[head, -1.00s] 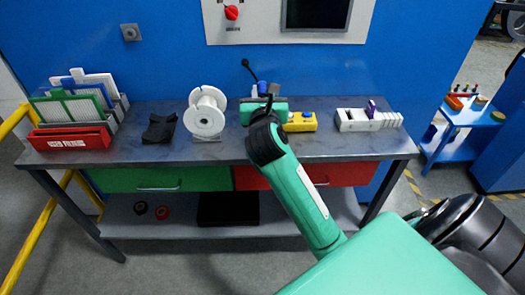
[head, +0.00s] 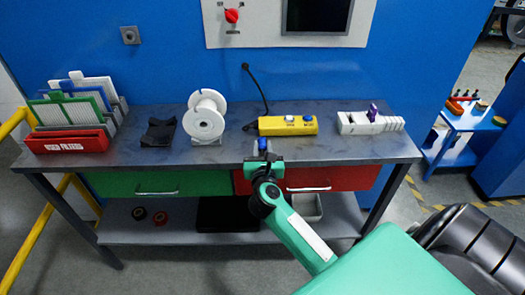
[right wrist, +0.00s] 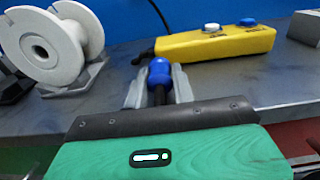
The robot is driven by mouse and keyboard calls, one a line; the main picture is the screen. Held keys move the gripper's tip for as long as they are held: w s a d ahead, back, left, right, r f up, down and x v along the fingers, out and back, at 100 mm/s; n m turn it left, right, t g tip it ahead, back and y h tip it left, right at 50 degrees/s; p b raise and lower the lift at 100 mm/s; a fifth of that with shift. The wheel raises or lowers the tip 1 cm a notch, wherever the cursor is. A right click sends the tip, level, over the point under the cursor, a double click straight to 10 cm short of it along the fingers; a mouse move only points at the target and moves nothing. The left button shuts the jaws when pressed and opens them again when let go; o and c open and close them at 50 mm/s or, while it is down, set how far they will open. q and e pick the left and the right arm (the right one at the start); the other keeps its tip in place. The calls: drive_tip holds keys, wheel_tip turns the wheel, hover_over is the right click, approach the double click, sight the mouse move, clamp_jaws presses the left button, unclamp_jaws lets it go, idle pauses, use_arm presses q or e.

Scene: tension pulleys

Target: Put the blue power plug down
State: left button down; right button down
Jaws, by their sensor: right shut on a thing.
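The blue power plug (right wrist: 158,72) is between the fingers of my right gripper (right wrist: 158,88) in the right wrist view. In the head view the plug (head: 262,144) is a small blue shape at the tip of my right gripper (head: 262,155), near the table's front edge. The gripper is shut on it. Whether the plug touches the tabletop I cannot tell. My left gripper is not in view.
A yellow control box (head: 288,126) with a black cable (head: 257,90) lies behind the gripper. A white spool (head: 205,117) stands to the left, beside a black cradle (head: 158,131). A white slotted rack (head: 365,122) stands right. The bare tabletop (head: 225,151) is clear in front.

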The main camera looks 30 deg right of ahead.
drive_tip(key=shift+f, duration=0.25)
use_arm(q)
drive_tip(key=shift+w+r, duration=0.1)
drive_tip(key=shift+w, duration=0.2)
use_arm(e)
drive_tip(key=shift+f, duration=0.3)
drive_tip(key=shift+f+b, duration=0.3)
drive_tip(key=shift+b, duration=0.05)
drive_tip(key=c, duration=1.2)
unclamp_jaws()
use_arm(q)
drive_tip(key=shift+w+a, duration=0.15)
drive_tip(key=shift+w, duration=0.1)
use_arm(e)
drive_tip(key=shift+o, duration=0.2)
drive_tip(key=shift+r, duration=0.1)
